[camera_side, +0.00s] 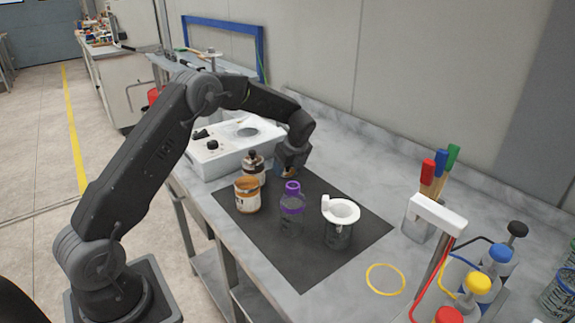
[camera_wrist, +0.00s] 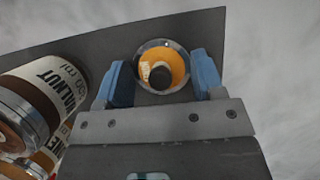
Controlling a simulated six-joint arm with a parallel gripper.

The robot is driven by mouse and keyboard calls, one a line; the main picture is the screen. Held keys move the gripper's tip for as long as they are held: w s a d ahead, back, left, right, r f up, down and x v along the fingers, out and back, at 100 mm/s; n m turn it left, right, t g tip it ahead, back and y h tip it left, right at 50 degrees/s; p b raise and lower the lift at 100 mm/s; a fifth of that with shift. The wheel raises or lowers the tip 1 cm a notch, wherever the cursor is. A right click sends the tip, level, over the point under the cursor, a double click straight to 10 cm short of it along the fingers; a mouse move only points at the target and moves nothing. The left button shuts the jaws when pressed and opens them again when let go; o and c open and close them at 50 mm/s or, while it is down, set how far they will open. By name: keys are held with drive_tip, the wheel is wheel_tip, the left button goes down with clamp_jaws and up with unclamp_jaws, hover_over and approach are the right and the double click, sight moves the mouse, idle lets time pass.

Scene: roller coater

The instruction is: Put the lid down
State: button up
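My gripper (camera_side: 286,172) is low over the far edge of the dark mat (camera_side: 262,248). In the wrist view, its two blue fingers (camera_wrist: 162,80) stand on either side of the round lid (camera_wrist: 178,58). The lid has a silvery rim, an orange face with a small label and a dark knob in the middle. Both fingers appear to touch its sides. In the side view the lid is mostly hidden by the gripper. I cannot tell whether it rests on the mat. An orange-brown jar with a white label (camera_side: 247,196) stands nearby on the mat.
A black-topped bottle (camera_side: 254,170), a purple-capped bottle (camera_side: 292,208) and a dark cup with a white ring (camera_side: 339,235) stand close by. A white machine (camera_side: 225,158) is behind. In the wrist view, a walnut-labelled container (camera_wrist: 45,95) is at left.

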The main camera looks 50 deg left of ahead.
drive_tip(key=o, duration=0.4)
drive_tip(key=s+d+r+n+t+h, duration=0.1)
drive_tip(key=s+d+r+n, duration=0.15)
drive_tip(key=d+r, duration=0.45)
drive_tip(key=s+d+r+n, duration=0.1)
drive_tip(key=s+d+r, duration=0.2)
drive_tip(key=r, duration=0.8)
drive_tip(key=s+d+r+n+t+h, duration=0.1)
drive_tip(key=s+d+r+n, duration=0.15)
drive_tip(key=s, duration=0.25)
drive_tip(key=s+d+r+n+t, duration=0.1)
drive_tip(key=s+d+r+n, duration=0.15)
drive_tip(key=s, duration=0.25)
drive_tip(key=s+d+f+n+t+h, duration=0.1)
drive_tip(key=s+d+n, duration=0.1)
drive_tip(key=s, duration=0.3)
drive_tip(key=s+d+f+n, duration=0.1)
drive_tip(key=s+d+n, duration=0.1)
drive_tip(key=s+n, duration=0.2)
drive_tip(key=s+d+f+n+t+h, duration=0.1)
drive_tip(key=s+d+f+n, duration=0.1)
drive_tip(key=s, duration=0.6)
drive_tip(key=shift+s+d+n+t+h, duration=0.1)
drive_tip(key=shift+d+n+t+h, duration=0.3)
drive_tip(key=shift+n, duration=0.35)
